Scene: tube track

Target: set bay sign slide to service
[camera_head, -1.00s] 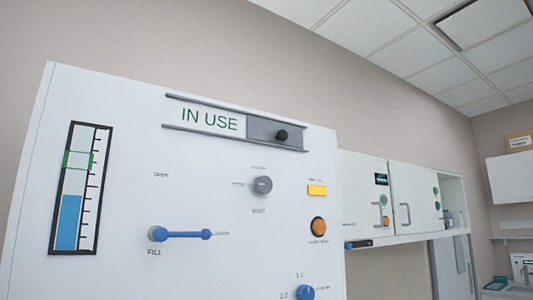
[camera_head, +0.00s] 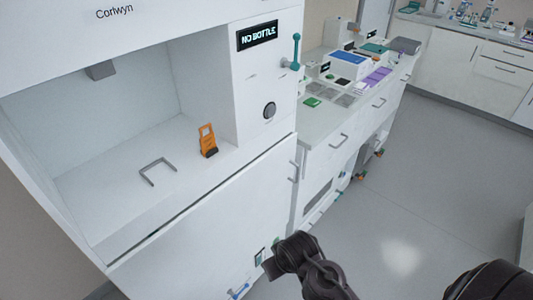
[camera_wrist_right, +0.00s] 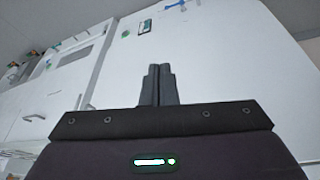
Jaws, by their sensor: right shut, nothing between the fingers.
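The bay sign slide does not show in either current view. My right gripper (camera_wrist_right: 160,70) is in the right wrist view with its two dark fingers together and nothing between them. It points toward a white cabinet front (camera_wrist_right: 215,75), apart from it as far as I can tell. A dark part of my arm rises at the bottom of the head view, in front of the cabinet's lower part. My left gripper is not in view.
A white cabinet has an open recess holding an orange stand (camera_head: 208,141) and a grey bracket (camera_head: 158,171). Its panel has a "NO BOTTLE" display (camera_head: 258,36), a teal-handled lever (camera_head: 294,52) and a round knob (camera_head: 269,111). Counters stand behind. The floor (camera_head: 430,170) at right is clear.

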